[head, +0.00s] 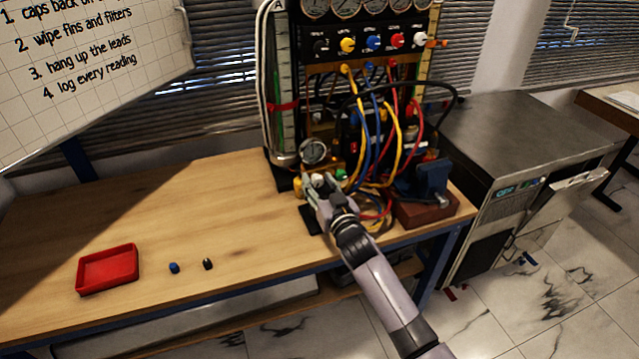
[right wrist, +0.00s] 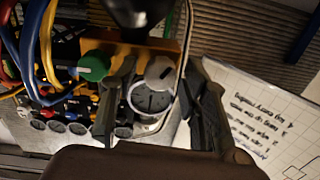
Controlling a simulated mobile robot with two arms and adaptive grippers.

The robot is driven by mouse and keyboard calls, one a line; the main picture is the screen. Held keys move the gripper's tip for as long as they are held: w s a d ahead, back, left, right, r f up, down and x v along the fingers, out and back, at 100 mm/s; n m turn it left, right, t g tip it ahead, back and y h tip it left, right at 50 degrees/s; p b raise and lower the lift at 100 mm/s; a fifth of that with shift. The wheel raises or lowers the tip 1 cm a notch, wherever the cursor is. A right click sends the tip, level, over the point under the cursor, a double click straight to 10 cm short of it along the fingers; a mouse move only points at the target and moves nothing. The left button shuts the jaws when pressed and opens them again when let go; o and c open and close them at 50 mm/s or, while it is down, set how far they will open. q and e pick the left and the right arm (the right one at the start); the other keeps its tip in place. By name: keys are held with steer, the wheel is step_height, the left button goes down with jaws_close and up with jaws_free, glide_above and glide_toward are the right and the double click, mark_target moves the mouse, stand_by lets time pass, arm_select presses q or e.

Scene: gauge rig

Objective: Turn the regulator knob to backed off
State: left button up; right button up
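A grey round knob (right wrist: 159,72) with a pale pointer line shows in the right wrist view, just beside a round dial gauge (right wrist: 150,98). In the head view the gauge (head: 313,151) stands at the front foot of the rig, with the pale knob (head: 318,180) partly hidden by my gripper. My right gripper (head: 320,187) reaches in at this knob. In the right wrist view the fingers of my right gripper (right wrist: 162,76) are spread on both sides of the knob, with gaps visible. A green knob (right wrist: 93,66) sits left of the fingers there. My left gripper is not in view.
The rig panel (head: 372,42) carries gauges, coloured knobs and hanging leads close to the right of my gripper. A blue vise (head: 433,178) stands to the right. A red tray (head: 107,268), blue cap (head: 174,267) and black cap (head: 208,264) lie left; the bench between is clear.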

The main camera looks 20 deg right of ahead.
jaws_close()
stand_by(0.5)
steer(key=n, duration=0.5)
steer(key=shift+n, duration=0.4)
steer(key=n, duration=0.5)
steer(key=shift+a+f, duration=0.1)
steer(key=n, duration=0.6)
steer(key=shift+n, duration=0.3)
steer(key=n, duration=0.6)
steer(key=shift+f, duration=0.15)
steer(key=shift+n, duration=0.4)
